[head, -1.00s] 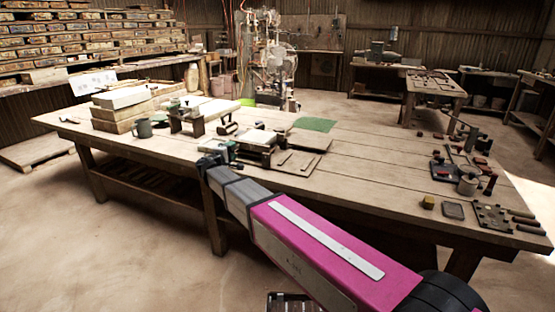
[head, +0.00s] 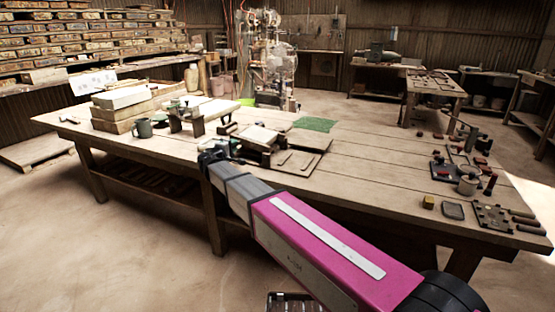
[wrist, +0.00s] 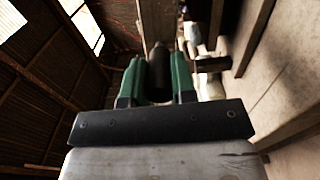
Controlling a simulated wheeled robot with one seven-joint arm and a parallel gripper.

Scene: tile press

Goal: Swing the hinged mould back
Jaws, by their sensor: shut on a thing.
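The hinged mould (head: 258,136) sits near the middle of the long bench, a dark frame with a pale top face. My gripper (head: 213,158) is at its left, low over the bench's front edge, and is partly hidden by my arm. In the wrist view, the two green fingers of my gripper (wrist: 157,78) are closed around a dark rounded bar (wrist: 160,70), which looks like the mould's handle. How the bar joins the mould is hidden, and the hinge is too small to make out.
A small stand (head: 184,118) is behind my gripper. A green sheet (head: 315,124) lies behind the mould. Several small tools lie at the right end; the bench between is clear.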

